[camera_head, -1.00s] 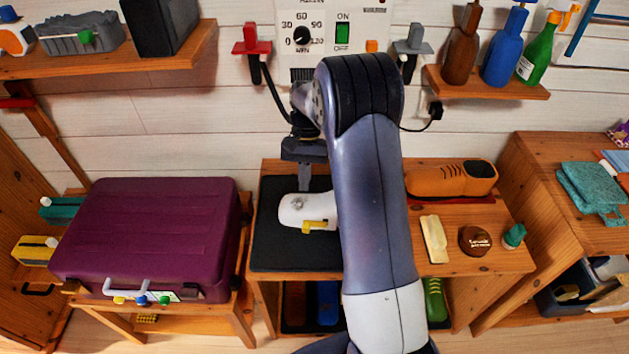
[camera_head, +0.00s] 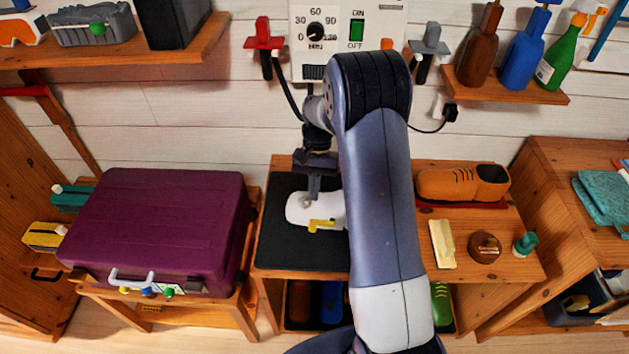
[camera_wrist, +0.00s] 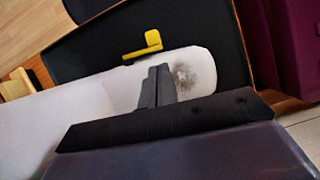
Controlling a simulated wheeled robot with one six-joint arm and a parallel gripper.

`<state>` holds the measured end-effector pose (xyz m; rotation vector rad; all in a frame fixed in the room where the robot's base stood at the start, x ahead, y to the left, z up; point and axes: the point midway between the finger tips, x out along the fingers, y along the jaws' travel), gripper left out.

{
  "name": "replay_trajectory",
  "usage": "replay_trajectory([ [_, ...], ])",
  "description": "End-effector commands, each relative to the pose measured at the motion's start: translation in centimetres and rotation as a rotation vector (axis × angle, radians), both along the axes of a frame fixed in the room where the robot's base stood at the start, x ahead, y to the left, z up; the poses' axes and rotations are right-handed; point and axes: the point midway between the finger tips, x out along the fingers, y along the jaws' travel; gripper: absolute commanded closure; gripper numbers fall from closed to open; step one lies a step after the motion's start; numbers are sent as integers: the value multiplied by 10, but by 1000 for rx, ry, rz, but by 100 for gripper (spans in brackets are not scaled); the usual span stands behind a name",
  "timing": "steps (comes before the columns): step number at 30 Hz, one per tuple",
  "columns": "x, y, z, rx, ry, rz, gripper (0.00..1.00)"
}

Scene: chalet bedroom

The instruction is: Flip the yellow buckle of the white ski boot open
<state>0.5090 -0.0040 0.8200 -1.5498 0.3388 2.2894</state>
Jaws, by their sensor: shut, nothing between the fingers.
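The white ski boot (camera_head: 302,210) lies on the black mat (camera_head: 290,257) on the wooden bench, partly hidden by my arm. Its yellow buckle (camera_head: 321,225) sticks out on the near side; in the wrist view the buckle (camera_wrist: 146,45) stands out from the boot's edge. My gripper (camera_head: 313,198) is shut and empty, over the boot's far side. In the wrist view its fingers (camera_wrist: 158,72) are together in front of the white shell, beside a grey scuffed patch (camera_wrist: 185,76). The fingertips are apart from the buckle; I cannot tell whether they touch the shell.
A purple case (camera_head: 160,230) stands to the left. An orange-brown shoe (camera_head: 450,184), a pale yellow bar (camera_head: 442,243), a round brown tin (camera_head: 484,247) and a green-topped item (camera_head: 524,244) lie to the right. The mat's front is clear.

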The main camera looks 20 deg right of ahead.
Motion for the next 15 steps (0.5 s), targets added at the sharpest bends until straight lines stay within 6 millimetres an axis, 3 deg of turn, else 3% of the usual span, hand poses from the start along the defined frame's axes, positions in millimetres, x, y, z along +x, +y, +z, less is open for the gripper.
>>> replay_trajectory([
  [6, -13, 6, -33, 0, 3, 0, 100],
  [15, -18, 8, -48, 0, -1, 0, 100],
])
